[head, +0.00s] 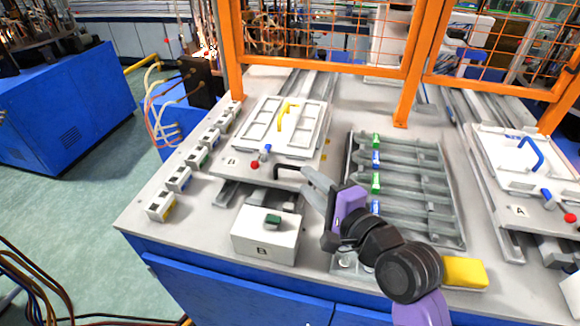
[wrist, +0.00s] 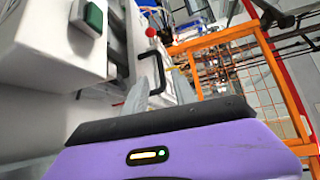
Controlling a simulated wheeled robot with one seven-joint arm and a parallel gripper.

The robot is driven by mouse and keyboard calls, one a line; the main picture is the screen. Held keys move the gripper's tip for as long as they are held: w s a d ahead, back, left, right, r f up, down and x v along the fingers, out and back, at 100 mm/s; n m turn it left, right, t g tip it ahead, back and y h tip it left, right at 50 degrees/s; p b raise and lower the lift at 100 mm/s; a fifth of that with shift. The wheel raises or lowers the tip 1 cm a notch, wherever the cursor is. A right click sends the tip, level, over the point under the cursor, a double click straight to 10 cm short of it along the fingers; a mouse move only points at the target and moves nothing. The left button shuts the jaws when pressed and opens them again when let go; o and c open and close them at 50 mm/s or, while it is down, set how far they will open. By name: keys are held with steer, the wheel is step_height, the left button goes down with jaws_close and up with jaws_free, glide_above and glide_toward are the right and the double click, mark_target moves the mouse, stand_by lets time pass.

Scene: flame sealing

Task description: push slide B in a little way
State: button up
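Slide B is the grey plate (head: 228,167) marked B on the left of the bench, carrying a white framed fixture (head: 262,142) with a yellow handle. A black bar handle (head: 288,167) sticks out at its front and also shows in the wrist view (wrist: 141,52). My gripper (head: 307,182) is just in front of this handle. In the wrist view its two grey fingers (wrist: 162,82) are spread apart, with the handle near their tips. I cannot tell whether they touch it. Nothing is seen held.
A white box B with a green button (head: 265,245) stands in front of the slide. A grey rack (head: 420,195) with several bars is to the right. Slide A (head: 500,210) is farther right. A yellow block (head: 465,272) lies at the front edge. An orange fence (head: 320,65) stands behind.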

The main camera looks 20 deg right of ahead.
mark_target(295, 170)
steer(key=p+x, duration=0.1)
steer(key=x, duration=0.6)
steer(key=shift+d, duration=0.1)
jaws_close()
stand_by(1.3)
